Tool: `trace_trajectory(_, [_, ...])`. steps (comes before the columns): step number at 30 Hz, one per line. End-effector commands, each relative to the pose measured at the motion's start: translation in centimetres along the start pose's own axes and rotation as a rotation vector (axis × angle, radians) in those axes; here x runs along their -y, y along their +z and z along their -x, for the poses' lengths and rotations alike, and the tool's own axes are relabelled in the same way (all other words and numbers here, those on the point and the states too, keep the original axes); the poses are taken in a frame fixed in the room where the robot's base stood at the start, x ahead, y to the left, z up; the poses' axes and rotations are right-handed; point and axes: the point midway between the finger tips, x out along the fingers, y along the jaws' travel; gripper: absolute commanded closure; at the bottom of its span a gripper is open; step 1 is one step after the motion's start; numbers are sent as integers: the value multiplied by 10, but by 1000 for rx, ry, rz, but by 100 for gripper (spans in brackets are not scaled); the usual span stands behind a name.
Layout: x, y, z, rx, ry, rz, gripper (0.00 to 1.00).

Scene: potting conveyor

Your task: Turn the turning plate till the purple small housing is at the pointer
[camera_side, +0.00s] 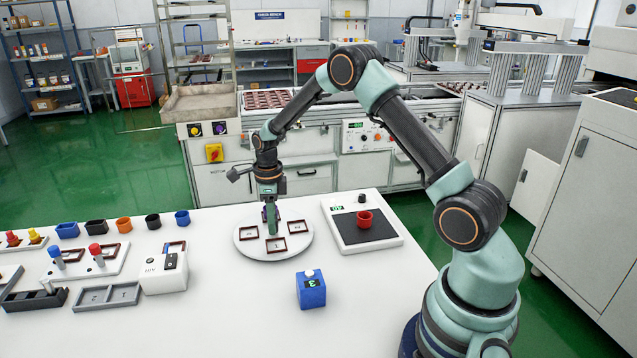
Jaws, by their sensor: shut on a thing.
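The round white turning plate (262,252) lies on the white table near its back edge. Several small dark-red frames sit on it, including one at the left (248,232), one at the front (275,245) and one at the right (297,227). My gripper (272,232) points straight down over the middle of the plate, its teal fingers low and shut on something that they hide. A small purple patch shows beside the fingers; I cannot tell whether it is the purple small housing. I cannot make out the pointer.
Right of the plate is a white scale (393,237) with a red cup (364,220). At the left are a white device (165,273), grey trays (108,296) and a row of coloured bins (123,224).

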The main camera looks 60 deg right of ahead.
Motion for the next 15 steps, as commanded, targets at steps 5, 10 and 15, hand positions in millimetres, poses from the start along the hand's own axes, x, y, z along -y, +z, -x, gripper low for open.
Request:
trace_trajectory(5, [0,0,2,-1,1,-1,100])
trace_trajectory(10, [0,0,2,-1,2,0,55])
trace_trajectory(15, [0,0,1,-1,1,0,55])
